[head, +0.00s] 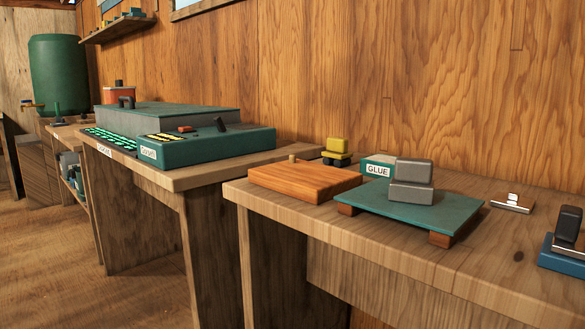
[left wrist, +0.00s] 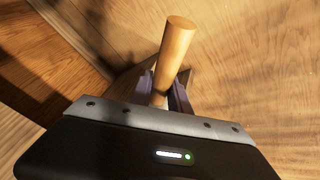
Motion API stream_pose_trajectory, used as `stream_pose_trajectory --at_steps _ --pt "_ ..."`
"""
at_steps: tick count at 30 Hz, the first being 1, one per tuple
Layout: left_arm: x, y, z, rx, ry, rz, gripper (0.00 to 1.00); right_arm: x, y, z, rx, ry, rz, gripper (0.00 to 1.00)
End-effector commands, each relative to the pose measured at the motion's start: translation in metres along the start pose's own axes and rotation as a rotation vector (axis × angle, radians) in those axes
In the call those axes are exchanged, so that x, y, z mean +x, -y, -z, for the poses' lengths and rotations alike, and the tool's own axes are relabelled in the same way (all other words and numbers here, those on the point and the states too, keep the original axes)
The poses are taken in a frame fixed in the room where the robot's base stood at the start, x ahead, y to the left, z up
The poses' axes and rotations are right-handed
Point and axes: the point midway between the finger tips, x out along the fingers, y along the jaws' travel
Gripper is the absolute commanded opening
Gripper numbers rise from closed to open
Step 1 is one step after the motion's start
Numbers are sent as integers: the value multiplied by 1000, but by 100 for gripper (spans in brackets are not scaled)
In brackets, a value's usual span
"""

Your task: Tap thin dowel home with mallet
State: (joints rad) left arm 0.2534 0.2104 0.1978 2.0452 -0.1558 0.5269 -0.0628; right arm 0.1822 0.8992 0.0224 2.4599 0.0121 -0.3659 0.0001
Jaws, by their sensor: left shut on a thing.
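In the left wrist view my left gripper (left wrist: 167,90) is shut on a pale round wooden rod (left wrist: 176,42), whose free end points up and away from the fingers. Whether this rod is the mallet's handle or a dowel I cannot tell; no mallet head shows. In the head view an orange-brown wooden block (head: 305,180) lies on the near workbench. A small pale peg, perhaps the thin dowel (head: 292,158), sticks up at its back left edge. Neither gripper shows in the head view.
On the near workbench (head: 400,247) a green board on wooden feet (head: 450,210) carries grey blocks (head: 411,181). A GLUE box (head: 377,169), yellow-and-black item (head: 337,151), metal clip (head: 512,203) and blue-based item (head: 565,252) stand around it. Green cases (head: 215,143) fill the left bench.

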Motion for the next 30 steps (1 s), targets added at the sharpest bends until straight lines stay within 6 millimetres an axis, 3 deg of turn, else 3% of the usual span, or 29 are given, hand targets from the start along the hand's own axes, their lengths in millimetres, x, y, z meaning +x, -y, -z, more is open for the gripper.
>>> stream_pose_trajectory --at_steps 18,23,30 --pt "-5 -2 4 1 -4 0 0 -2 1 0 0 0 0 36" --pt "-37 -10 26 2 -7 1 0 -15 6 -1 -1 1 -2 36" --pt "-102 -28 64 1 -6 0 0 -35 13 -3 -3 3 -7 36"
